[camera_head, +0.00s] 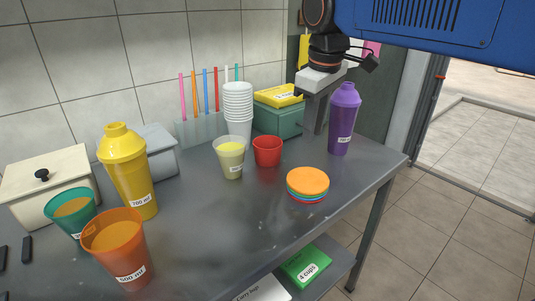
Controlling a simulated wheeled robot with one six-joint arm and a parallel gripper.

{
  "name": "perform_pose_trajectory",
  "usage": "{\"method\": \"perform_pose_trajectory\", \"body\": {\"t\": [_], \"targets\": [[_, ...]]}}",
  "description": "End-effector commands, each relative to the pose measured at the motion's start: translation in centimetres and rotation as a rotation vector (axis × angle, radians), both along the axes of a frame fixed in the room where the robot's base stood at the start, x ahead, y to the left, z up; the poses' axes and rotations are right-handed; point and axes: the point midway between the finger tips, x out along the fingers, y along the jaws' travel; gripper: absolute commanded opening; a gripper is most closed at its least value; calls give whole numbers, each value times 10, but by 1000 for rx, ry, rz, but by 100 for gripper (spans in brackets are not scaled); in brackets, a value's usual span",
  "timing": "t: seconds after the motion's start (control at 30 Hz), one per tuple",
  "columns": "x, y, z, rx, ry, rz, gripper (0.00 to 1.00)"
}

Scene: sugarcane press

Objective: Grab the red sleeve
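A small red cup-shaped piece (267,152), the only thing here that looks like a red sleeve, stands upright on the grey table just right of a pale green cup. My gripper (313,128) hangs from the top, above and to the right of the red piece and apart from it, just left of a purple shaker. I see the gripper from the side, so the gap between its fingers cannot be made out. Nothing shows held in it.
The purple shaker (342,120) stands close beside my gripper. A stack of coloured discs (308,183), a pale green cup (230,158), stacked white cups (238,100) and a green box (280,119) surround the red piece. The table (215,250) is clear at front centre.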

Motion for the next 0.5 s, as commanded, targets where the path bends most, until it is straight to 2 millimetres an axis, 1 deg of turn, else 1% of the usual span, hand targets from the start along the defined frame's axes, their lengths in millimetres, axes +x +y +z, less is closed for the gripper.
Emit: {"method": "perform_pose_trajectory", "body": {"t": [0.03, 0.23, 0.4, 0.5], "targets": [[11, 14, 7, -11, 11, 42, 25], [41, 59, 32, -53, 51, 197, 25], [58, 92, 45, -80, 79, 300, 25], [63, 104, 50, -91, 90, 338, 25]]}}
